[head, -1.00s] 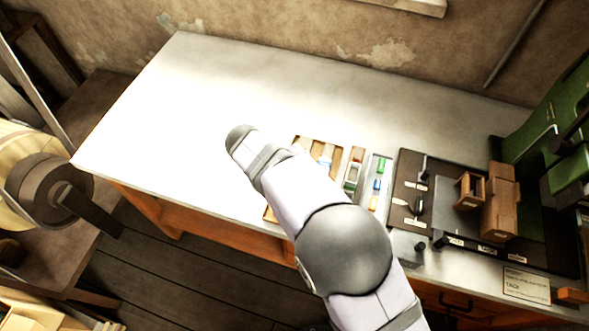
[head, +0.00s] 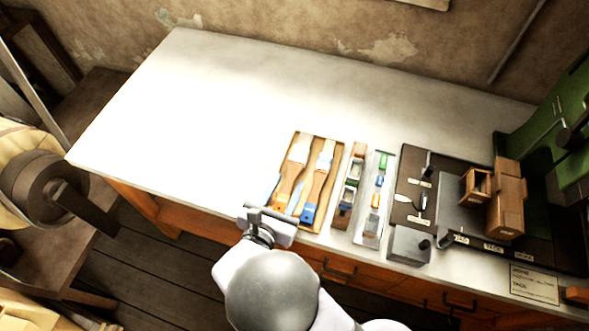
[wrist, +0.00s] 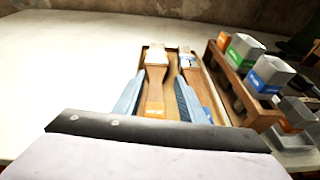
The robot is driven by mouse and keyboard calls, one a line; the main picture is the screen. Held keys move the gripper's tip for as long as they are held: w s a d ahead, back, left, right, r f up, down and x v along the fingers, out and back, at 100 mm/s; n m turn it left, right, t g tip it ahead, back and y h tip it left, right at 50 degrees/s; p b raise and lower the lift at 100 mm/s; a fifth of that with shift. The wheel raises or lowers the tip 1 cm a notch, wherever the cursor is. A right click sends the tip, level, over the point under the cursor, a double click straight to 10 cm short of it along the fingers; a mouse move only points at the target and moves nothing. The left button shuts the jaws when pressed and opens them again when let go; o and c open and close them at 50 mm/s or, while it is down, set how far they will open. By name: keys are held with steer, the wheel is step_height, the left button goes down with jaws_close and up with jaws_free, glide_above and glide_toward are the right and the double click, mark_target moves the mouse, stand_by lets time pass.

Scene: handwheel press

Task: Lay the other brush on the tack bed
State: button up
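Two brushes with wooden handles and pale bristles lie side by side in a shallow wooden tray (head: 303,133). The left brush (head: 294,168) carries an orange tag on its handle in the wrist view (wrist: 155,85). The right brush (head: 322,165) lies beside it and also shows in the wrist view (wrist: 188,68). My gripper (head: 290,200) is open over the tray, its blue fingers on either side of the left brush's handle; contact cannot be told. A grey plate (head: 458,215) lies on the press's dark base, apart from the gripper; small labels, one seemingly reading TACK, are along its front.
Right of the tray stand a wooden rack (head: 343,212) of small blocks and a pale strip (head: 368,230) with coloured pieces. Beyond are a dark board (head: 408,170), a grey box (head: 408,245), wooden blocks (head: 507,205) and the green press (head: 545,125). The bench's left is clear.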

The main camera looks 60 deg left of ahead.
mark_target(293, 170)
steer(key=shift+s+f+n, duration=0.15)
steer(key=shift+s+n, duration=0.15)
steer(key=shift+n, duration=0.1)
steer(key=shift+p+x, duration=0.65)
steer(key=shift+x, duration=1.9)
steer(key=shift+a, duration=0.1)
steer(key=c, duration=0.9)
steer(key=shift+o, duration=0.2)
steer(key=shift+r, duration=0.2)
